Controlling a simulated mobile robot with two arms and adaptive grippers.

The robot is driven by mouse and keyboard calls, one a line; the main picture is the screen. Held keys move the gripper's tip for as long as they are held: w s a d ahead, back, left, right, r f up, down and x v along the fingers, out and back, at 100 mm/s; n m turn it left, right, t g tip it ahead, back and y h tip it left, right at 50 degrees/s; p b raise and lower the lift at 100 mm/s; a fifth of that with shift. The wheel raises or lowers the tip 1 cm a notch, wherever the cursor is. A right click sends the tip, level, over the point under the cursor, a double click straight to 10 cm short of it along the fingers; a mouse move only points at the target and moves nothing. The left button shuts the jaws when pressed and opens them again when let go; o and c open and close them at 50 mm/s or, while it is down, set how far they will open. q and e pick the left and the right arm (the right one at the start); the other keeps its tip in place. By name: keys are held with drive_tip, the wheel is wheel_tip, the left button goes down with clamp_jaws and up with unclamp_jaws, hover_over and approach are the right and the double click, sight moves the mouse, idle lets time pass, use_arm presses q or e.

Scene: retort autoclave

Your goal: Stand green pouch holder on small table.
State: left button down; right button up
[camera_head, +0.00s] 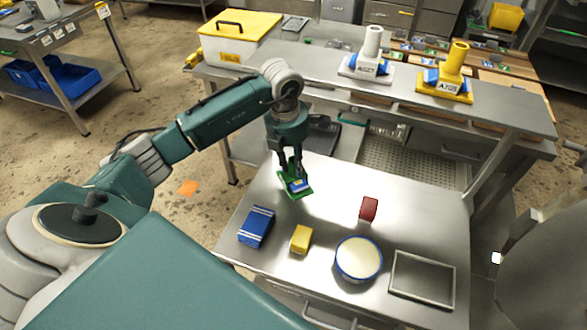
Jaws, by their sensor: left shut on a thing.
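My left gripper (295,175) comes down from above and is shut on the holder. The fingers hide part of the holder. The holder looks close to the table top, but I cannot tell whether its base touches it. My right gripper is not in view.
On the small table are a blue box (257,226), a yellow block (301,239), a red block (369,208), a round blue-rimmed tin (358,259) and a grey tray (423,278). Behind stands a bench with a yellow-lidded box (238,38) and white (369,64) and yellow (446,85) stands.

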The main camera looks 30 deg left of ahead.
sight(294, 174)
use_arm(q)
drive_tip(key=shift+w+f, duration=0.15)
drive_tip(key=shift+f, duration=0.5)
drive_tip(key=shift+d+f, duration=0.1)
drive_tip(key=shift+f, duration=0.2)
wheel_tip(294, 174, down, 3)
drive_tip(key=shift+r+p, duration=0.1)
drive_tip(key=shift+p, duration=0.7)
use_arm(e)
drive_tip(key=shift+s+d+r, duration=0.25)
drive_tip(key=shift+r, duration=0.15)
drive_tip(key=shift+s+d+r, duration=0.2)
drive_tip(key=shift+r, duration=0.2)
use_arm(q)
drive_tip(key=c, duration=1.5)
unclamp_jaws()
drive_tip(key=shift+o, duration=0.2)
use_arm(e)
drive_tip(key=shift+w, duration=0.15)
